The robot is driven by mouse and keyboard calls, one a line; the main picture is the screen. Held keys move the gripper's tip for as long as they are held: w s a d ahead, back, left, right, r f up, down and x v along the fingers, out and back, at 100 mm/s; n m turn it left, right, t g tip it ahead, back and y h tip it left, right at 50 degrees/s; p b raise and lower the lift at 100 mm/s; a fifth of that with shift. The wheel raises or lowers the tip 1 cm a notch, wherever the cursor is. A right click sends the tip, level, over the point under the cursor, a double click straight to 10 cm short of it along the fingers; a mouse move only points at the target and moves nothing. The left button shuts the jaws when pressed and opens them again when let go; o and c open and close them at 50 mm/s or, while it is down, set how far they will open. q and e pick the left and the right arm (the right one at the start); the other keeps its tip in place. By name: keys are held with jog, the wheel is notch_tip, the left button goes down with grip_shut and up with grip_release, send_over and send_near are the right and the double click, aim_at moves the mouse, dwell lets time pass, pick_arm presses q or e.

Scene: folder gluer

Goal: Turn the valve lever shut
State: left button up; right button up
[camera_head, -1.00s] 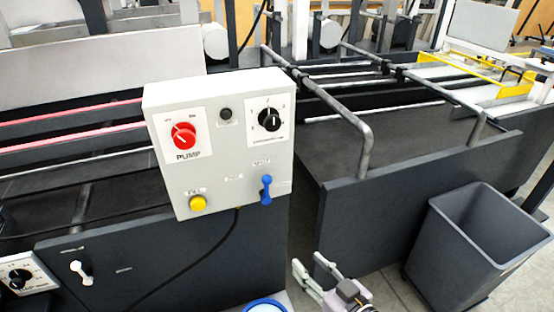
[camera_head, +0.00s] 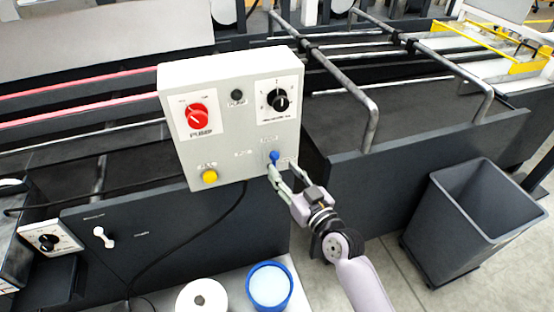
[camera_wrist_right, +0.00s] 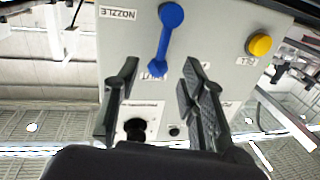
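The blue lever (camera_head: 274,157) is on the lower right of the grey control box's front. In the right wrist view the blue lever (camera_wrist_right: 165,40) shows upside down, its narrow end between my fingertips. My right gripper (camera_head: 280,174) is at the lever, its fingers covering the lower part in the head view. In the wrist view the right gripper (camera_wrist_right: 158,78) is open, with a gap on each side of the lever; contact cannot be told. My left gripper is not in view.
The control box (camera_head: 241,143) also carries a red pump knob (camera_head: 196,115), a black dial (camera_head: 278,100) and a yellow button (camera_head: 209,176). A white roll (camera_head: 202,297) and a blue-rimmed tub (camera_head: 270,287) are below. A grey bin (camera_head: 465,225) stands at right.

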aim_at(275, 161)
jog(key=shift+x, duration=2.3)
grip_shut()
